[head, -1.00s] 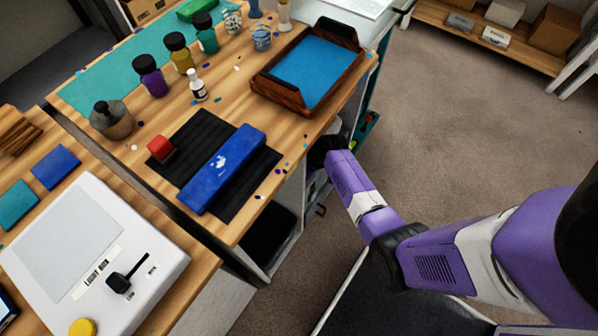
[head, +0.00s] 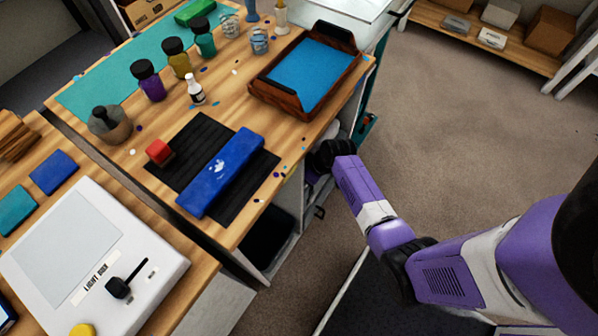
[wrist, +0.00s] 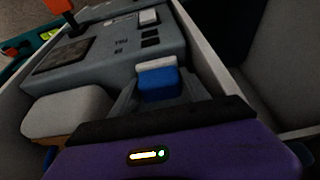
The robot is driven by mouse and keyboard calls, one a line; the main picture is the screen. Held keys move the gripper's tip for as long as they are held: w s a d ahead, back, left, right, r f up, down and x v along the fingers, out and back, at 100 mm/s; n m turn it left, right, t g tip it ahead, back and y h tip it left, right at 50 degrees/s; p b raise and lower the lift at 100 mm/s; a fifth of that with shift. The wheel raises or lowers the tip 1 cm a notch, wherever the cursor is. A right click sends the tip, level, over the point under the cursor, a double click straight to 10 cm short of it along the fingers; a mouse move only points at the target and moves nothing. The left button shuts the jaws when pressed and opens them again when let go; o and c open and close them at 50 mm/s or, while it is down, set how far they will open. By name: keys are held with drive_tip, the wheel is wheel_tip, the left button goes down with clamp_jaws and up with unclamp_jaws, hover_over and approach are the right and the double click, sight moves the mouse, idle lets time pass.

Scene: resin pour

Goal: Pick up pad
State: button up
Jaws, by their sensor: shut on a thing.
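In the wrist view a small pad (wrist: 158,84), blue with a whitish top layer, sits between the fingers of my gripper (wrist: 156,95). The gripper is shut on it. The finger edges are dark and hard to make out. The pad is above or against a grey machine (wrist: 120,48) in a pale-walled compartment; I cannot tell whether it touches. In the head view my arm reaches down beside the table's right side, and the gripper and pad are hidden there.
Above, the wooden table holds a wooden tray (head: 306,75), a blue case (head: 221,172) and bottles. Carpet (head: 480,130) right is open.

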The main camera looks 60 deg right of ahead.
drive_tip(key=s, duration=1.5)
drive_tip(key=shift+s+d, duration=0.15)
drive_tip(key=shift+d, duration=0.1)
drive_tip(key=o, duration=0.5)
drive_tip(key=c, duration=0.3)
drive_tip(key=shift+c, duration=0.2)
